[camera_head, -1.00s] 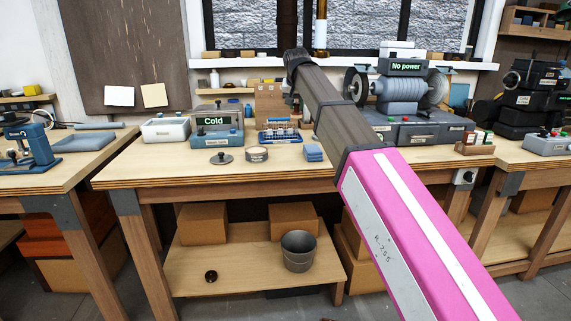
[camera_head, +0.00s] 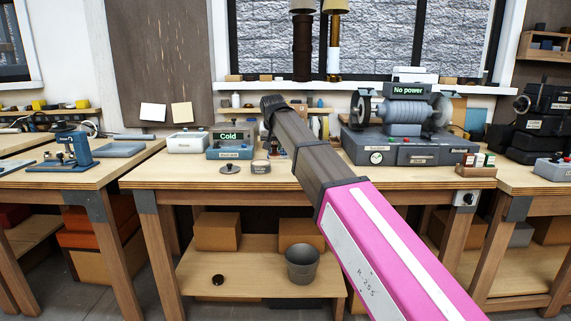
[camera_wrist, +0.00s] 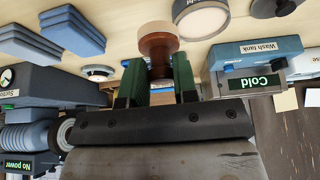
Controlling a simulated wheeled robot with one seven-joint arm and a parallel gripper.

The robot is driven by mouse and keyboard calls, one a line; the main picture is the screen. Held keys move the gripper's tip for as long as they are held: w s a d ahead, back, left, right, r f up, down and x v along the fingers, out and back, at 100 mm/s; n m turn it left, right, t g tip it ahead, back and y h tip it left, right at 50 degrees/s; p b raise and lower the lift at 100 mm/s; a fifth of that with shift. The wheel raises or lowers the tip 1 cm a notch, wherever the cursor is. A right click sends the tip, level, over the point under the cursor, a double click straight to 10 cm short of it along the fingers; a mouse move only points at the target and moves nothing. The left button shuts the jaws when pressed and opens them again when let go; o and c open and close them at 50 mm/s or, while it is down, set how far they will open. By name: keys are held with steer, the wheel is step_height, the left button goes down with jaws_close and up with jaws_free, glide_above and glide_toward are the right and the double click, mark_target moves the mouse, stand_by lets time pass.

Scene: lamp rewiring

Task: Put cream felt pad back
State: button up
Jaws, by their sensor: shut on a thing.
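My gripper (camera_wrist: 157,64) shows in the wrist view with its two green fingers shut on a small round brown piece. The cream felt pad (camera_wrist: 155,29) appears to be the pale face at the far end of this brown piece, pointing away from my gripper. The held piece is above the bench top and seems clear of it. In the head view my arm hides the gripper and the held piece.
The wash tank (camera_head: 230,145) reads "Cold"; a round tin (camera_head: 261,167) and dark lid (camera_head: 231,169) stand before it. Blue blocks (camera_wrist: 75,30) lie on the bench in the wrist view. The grey machine (camera_head: 405,145) reads "No power". The bench's front left (camera_head: 165,176) is clear.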

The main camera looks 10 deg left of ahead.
steer(key=w+d+f, duration=0.2)
steer(key=w, duration=0.1)
steer(key=w+d+f, duration=0.1)
steer(key=shift+w+d+f, duration=0.2)
steer(key=shift+w+f, duration=0.05)
steer(key=shift+w, duration=0.05)
steer(key=shift+f, duration=1.95)
steer(key=shift+f, duration=0.15)
steer(key=o, duration=0.9)
steer(key=v, duration=1.2)
